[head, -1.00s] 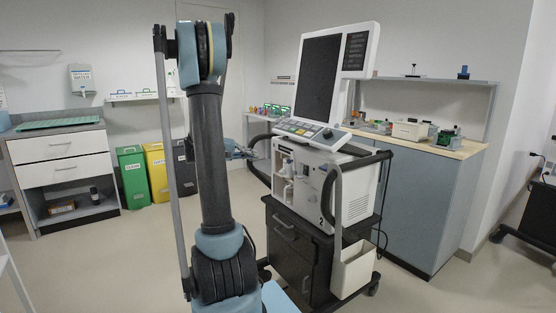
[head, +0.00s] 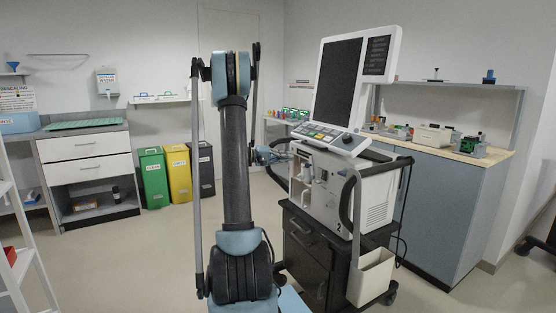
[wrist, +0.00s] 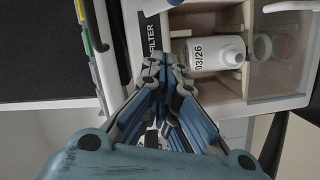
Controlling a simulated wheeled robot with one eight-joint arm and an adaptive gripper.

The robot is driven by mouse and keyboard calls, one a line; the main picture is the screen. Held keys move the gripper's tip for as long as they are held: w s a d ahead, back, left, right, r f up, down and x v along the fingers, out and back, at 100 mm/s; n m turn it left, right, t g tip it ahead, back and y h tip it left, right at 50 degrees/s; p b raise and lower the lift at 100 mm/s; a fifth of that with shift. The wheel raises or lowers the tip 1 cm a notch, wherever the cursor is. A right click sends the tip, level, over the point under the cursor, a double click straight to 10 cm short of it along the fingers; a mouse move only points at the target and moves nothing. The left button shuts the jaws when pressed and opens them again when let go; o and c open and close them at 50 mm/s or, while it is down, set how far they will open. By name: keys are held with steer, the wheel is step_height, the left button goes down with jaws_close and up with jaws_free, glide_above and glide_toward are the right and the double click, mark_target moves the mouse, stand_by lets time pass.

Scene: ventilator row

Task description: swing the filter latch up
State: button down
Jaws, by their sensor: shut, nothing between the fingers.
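The ventilator (head: 372,200), marked 2, stands on a dark cart with its screen (head: 338,80) tilted above it. I cannot make out the filter latch; the fingers cover the area under the label.
In the wrist view an open compartment beside the fingers holds a white bottle (wrist: 218,53) marked 03/26 and a clear jar (wrist: 272,47). Bins (head: 178,174) stand at the back left. Floor at left is clear.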

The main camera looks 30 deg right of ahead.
steer(key=x, duration=0.3)
steer(key=shift+d, duration=0.2)
steer(key=shift+s+f, duration=0.2)
steer(key=shift+s, duration=0.35)
steer(key=shift+s+f, duration=0.2)
steer(key=shift+s, duration=0.35)
steer(key=shift+s+d+f, duration=0.1)
steer(key=shift+s+f, duration=0.2)
steer(key=shift+s, duration=0.5)
